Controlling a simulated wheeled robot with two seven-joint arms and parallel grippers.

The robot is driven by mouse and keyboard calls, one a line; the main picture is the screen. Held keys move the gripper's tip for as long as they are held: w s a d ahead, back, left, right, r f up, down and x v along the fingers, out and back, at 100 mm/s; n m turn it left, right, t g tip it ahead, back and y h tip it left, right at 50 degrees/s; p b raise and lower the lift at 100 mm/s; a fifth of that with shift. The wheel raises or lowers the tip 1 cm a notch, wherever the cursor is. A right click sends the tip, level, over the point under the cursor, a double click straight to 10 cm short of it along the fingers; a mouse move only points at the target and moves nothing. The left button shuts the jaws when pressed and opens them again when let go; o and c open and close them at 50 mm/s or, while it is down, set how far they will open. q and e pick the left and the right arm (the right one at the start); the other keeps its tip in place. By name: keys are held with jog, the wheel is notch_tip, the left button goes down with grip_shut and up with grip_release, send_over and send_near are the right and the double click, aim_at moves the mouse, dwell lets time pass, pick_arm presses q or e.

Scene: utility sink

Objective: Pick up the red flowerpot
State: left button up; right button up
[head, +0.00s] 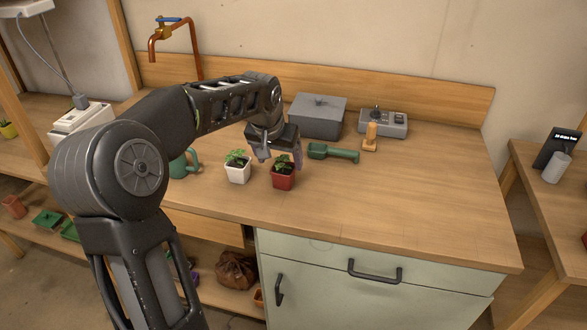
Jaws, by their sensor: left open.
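The red flowerpot (283,181) holds a small green plant and stands upright on the wooden counter. A white flowerpot (237,173) with a similar plant stands just to its left. I cannot tell whether a finger touches the red pot's plant. My right gripper is not in view.
A green scoop (333,153), a wooden-handled tool (371,137), a grey box (317,116) and a grey device (384,122) lie behind and right of the pots. A green mug (190,163) is partly hidden by my arm. The counter's right front is clear.

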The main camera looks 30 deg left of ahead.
aim_at(283, 172)
pick_arm(q)
jog(key=shift+s+r, duration=0.1)
jog(key=shift+s, duration=0.15)
jog(key=shift+x, duration=1.4)
jog(key=p+x, duration=0.1)
jog(key=x, duration=0.4)
jog(key=shift+d, duration=0.15)
jog(key=shift+c, duration=0.5)
jog(key=c, duration=1.4)
jog(key=shift+c, duration=0.2)
